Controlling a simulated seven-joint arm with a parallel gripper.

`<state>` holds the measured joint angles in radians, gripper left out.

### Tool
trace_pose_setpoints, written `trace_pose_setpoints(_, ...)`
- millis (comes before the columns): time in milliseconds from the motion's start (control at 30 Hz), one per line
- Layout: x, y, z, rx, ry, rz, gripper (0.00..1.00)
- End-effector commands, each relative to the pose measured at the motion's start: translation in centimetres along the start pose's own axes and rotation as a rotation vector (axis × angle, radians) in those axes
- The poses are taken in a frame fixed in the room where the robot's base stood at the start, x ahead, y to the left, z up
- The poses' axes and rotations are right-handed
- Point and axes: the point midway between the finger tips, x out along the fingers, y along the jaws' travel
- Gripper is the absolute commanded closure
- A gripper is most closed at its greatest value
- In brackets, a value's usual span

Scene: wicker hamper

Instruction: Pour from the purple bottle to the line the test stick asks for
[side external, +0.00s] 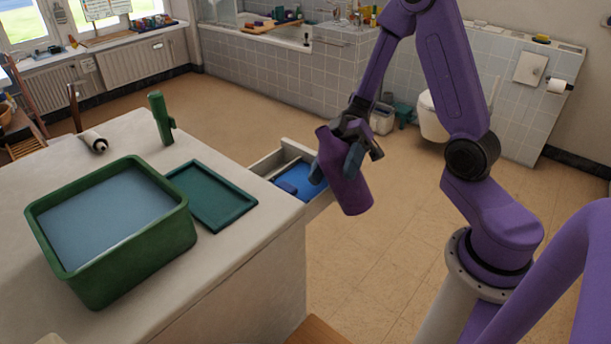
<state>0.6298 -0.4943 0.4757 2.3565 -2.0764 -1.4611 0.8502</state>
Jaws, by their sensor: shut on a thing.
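My gripper (354,148) is shut on the purple bottle (346,188), around its upper part. The bottle hangs in the air beside the counter's right edge, near the open drawer, tilted a little with its top to the left. A green tub (150,272) stands on the counter with grey-blue liquid inside. A dark green tray (213,197) lies to its right and looks empty. A green upright object (160,119) stands behind the tray. A thin brown stick (75,108) stands upright at the far left edge. I cannot tell which is the test stick, and no line or marking is readable.
An open drawer (262,166) juts from the counter's right side with blue things (291,182) in it. A white tube with a dark end (93,141) lies at the counter's back left. The counter (240,262) is bare at the front right. Open floor lies beyond.

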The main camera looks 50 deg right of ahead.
Motion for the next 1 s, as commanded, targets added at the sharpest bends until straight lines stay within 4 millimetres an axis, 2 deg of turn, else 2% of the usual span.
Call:
trace_pose_setpoints(33,0.0,0.0,0.0,0.001,0.001,-0.001,0.29)
trace_pose_setpoints(167,0.0,0.0,-0.1,0.001,0.002,-0.001,0.71)
trace_pose_setpoints(367,-0.2,-0.3,-0.5,-0.001,0.002,-0.001,0.71)
trace_pose_setpoints(1000,-1.2,-2.6,-4.1,0.000,0.001,-0.001,0.71)
